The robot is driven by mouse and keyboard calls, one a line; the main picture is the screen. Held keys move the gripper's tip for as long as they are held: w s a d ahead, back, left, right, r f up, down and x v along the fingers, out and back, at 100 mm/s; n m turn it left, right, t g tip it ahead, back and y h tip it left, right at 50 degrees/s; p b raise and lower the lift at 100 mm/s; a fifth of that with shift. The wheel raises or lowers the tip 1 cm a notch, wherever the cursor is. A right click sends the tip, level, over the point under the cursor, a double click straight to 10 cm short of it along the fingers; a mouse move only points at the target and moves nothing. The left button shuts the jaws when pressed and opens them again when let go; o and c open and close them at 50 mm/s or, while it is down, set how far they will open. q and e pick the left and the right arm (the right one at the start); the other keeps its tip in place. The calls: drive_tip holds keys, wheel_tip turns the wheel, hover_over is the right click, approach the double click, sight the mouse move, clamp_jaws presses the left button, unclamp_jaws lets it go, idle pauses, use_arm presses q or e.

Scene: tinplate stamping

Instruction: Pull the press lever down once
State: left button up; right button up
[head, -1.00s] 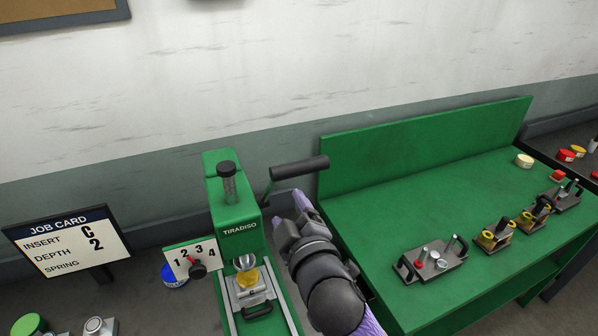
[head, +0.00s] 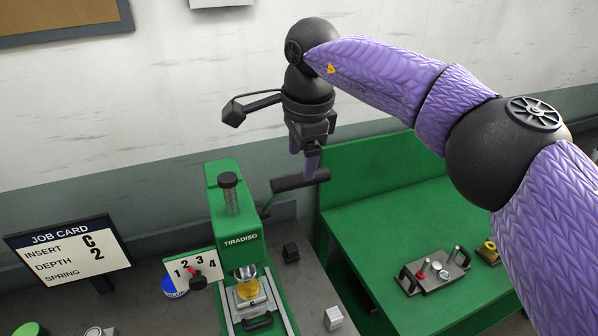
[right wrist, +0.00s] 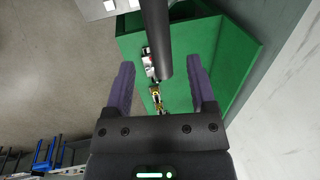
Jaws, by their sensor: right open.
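The green press (head: 237,205) marked TIRADISO stands left of centre in the head view. Its lever handle (head: 290,183), a dark cylinder, sticks out to the right at the top, beside the press head. My right gripper (head: 309,168) points down from above at the outer part of this handle. In the right wrist view the handle (right wrist: 157,40) comes in from the top, its end between the two fingers (right wrist: 163,92), with a gap on both sides. The gripper is open. I cannot tell how deep the handle sits between the fingers. My left gripper is out of view.
The press carries a number plate (head: 194,266) and a gold piece (head: 248,289) on its slide. A job card (head: 68,252) reading C and 2 stands left. The green bench (head: 385,222) on the right holds a dark tooling block (head: 435,270).

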sight(299, 175)
drive_tip(key=f, duration=0.4)
drive_tip(key=shift+w+a+f+p, duration=0.2)
drive_tip(key=shift+w+p, duration=0.15)
drive_tip(key=shift+p, duration=0.05)
clamp_jaws()
idle(1.0)
